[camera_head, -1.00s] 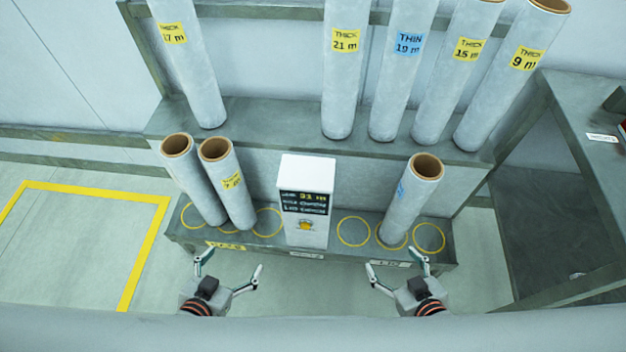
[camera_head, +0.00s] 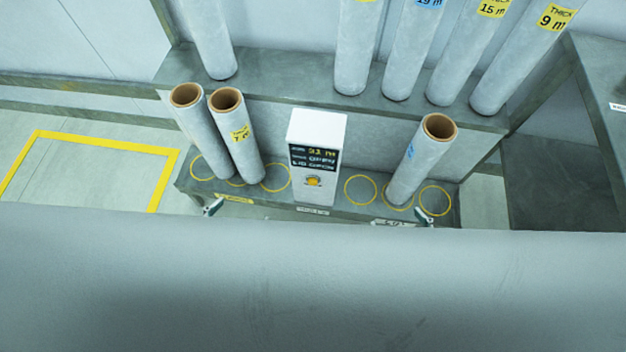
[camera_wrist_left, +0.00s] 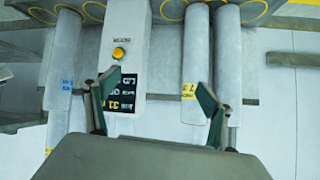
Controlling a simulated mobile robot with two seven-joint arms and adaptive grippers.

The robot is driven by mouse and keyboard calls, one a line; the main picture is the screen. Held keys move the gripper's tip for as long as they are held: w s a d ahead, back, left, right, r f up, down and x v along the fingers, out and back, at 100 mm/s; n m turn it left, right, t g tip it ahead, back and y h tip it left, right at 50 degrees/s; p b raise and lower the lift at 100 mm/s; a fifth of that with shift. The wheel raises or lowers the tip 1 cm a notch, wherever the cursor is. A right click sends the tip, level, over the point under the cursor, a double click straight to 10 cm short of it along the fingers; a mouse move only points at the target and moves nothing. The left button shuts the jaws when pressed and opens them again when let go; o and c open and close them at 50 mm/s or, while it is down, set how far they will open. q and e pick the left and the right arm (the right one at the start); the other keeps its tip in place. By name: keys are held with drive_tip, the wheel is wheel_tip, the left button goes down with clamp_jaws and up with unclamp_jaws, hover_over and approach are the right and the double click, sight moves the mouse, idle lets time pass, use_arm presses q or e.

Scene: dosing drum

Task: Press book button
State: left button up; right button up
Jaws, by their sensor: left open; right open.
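The book button is a small yellow-orange round button (camera_head: 313,181) on the front of a white box (camera_head: 318,128), below its dark text display. The box stands on the lower grey shelf between tubes. The button also shows in the left wrist view (camera_wrist_left: 120,53), upside down. My left gripper (camera_head: 212,207) shows only a fingertip left of the box, in front of the shelf. My right gripper (camera_head: 424,216) shows only a fingertip right of the box; the rest is hidden.
Two tubes (camera_head: 240,145) stand left of the box and one tube (camera_head: 421,165) stands right. Several taller tubes stand on the upper shelf (camera_head: 290,100). Empty yellow rings (camera_head: 361,190) flank the box. A pale grey surface fills the lower head view.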

use_arm(q)
clamp_jaws()
idle(1.3)
